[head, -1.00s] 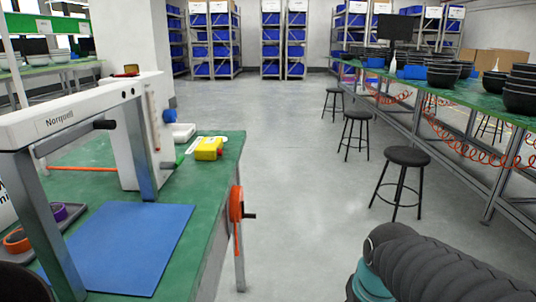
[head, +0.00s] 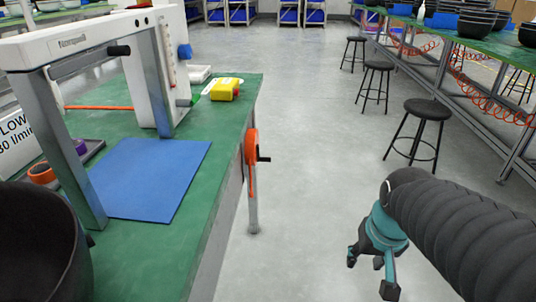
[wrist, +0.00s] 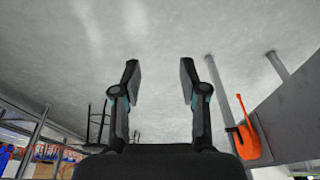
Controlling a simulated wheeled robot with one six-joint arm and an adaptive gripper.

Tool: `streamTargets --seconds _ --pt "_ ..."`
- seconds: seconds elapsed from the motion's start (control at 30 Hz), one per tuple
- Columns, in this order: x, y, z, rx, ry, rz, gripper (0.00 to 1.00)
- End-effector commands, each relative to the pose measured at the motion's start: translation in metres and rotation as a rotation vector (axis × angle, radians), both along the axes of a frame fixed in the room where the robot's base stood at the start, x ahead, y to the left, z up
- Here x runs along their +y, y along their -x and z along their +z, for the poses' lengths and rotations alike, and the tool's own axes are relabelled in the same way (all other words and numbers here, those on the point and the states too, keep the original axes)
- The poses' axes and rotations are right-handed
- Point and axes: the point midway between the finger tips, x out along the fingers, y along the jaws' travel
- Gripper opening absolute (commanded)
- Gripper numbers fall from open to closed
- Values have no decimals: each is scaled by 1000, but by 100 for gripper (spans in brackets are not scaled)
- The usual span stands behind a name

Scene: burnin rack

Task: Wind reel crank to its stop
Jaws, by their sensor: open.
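The orange reel (head: 251,160) is mounted on the right side edge of the green-topped bench. Its dark crank handle (head: 264,159) sticks out to the right. In the wrist view the orange reel (wrist: 249,128) shows at the right, beside a grey bench face, with a dark handle (wrist: 232,129) on its left side. My gripper (head: 371,275) is in the lower right of the head view, over the floor, apart from the reel. In the wrist view its two fingers (wrist: 160,78) are spread with nothing between them.
The green bench (head: 225,205) carries a blue mat (head: 150,178), a white-and-grey frame, a yellow box (head: 226,89) and a dark bowl (head: 40,245) at the near left. Several black stools (head: 428,108) stand along the right bench.

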Motion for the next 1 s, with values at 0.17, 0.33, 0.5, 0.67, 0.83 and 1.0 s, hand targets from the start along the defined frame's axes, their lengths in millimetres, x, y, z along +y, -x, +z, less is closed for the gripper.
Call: streamTargets --seconds 0.17,0.33,0.5,0.67,0.83,1.0 --pt "2 -39 -23 96 -67 -51 43" --pt "8 -78 -44 177 -145 -70 43" --pt "16 -118 -68 250 -238 -54 43" --pt "25 -157 -93 301 -343 -9 43" --pt "36 -201 -122 328 -472 67 43" --pt "48 -247 -150 309 -622 175 43"
